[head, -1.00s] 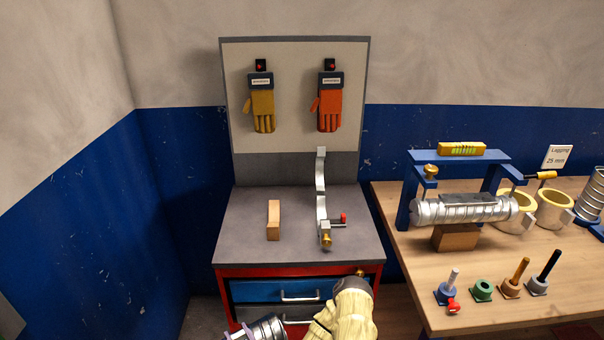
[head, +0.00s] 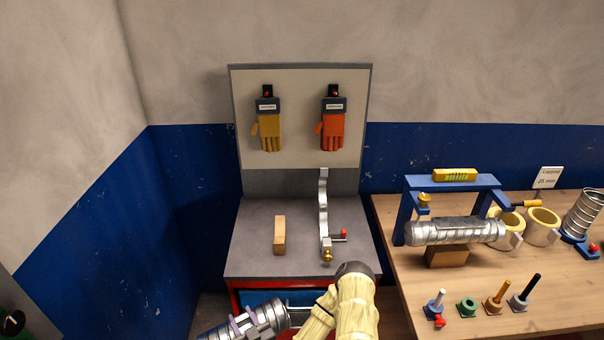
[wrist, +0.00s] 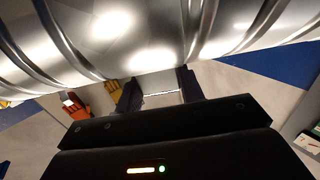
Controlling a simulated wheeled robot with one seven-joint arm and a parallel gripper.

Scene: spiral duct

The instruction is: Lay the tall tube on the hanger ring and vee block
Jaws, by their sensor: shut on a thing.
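My gripper (wrist: 160,88) is shut on a shiny silver ribbed tube (wrist: 120,40), which fills the top of the wrist view. In the head view the held tube (head: 240,322) lies slanted at the bottom edge, left of my cream arm and in front of the cabinet; part of it is out of frame. A small wooden block (head: 279,236), apparently the vee block, stands on the cabinet top. To its right is a curved grey metal band (head: 323,205) with a brass knob and a red handle, apparently the hanger ring standing open. The held tube is apart from both.
The grey cabinet top (head: 252,262) is otherwise clear. A panel with gloves rises behind it. On the wooden bench (head: 400,290) at right, another silver tube (head: 455,231) rests on a block under a blue frame (head: 455,182). Pegs, cream rings and a standing tube are there too.

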